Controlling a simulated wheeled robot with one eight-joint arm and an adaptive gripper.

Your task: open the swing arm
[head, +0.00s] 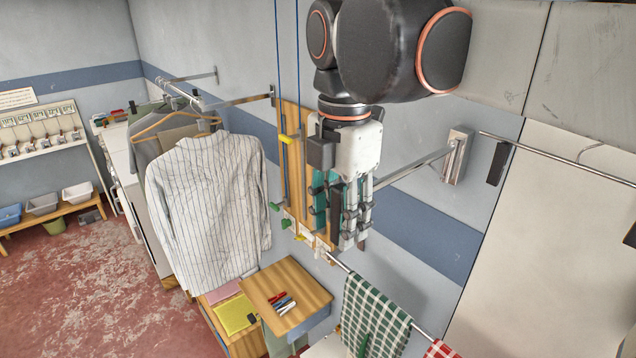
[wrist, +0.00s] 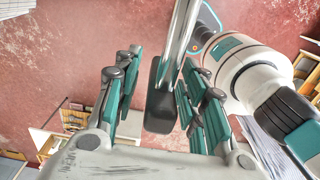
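The swing arm (head: 412,168) is a metal bar that runs from a grey wall bracket (head: 457,156) down to the left, behind my gripper. Its dark end grip (head: 335,212) shows between my fingers. In the wrist view the bar comes down from the top, and the dark end grip (wrist: 161,108) sits between the two finger sets. My gripper (head: 341,235) points down with fingers spread on either side of the grip. In the wrist view my gripper (wrist: 158,88) shows a gap on the left of the grip; contact on the right is unclear.
A wall rail (head: 240,101) holds a striped shirt (head: 205,205) to the left. A lower rail carries a green checked cloth (head: 372,315). A small wooden table (head: 262,287) with pens stands below. A wooden wall board (head: 294,160) is close behind my gripper. Red floor at left is open.

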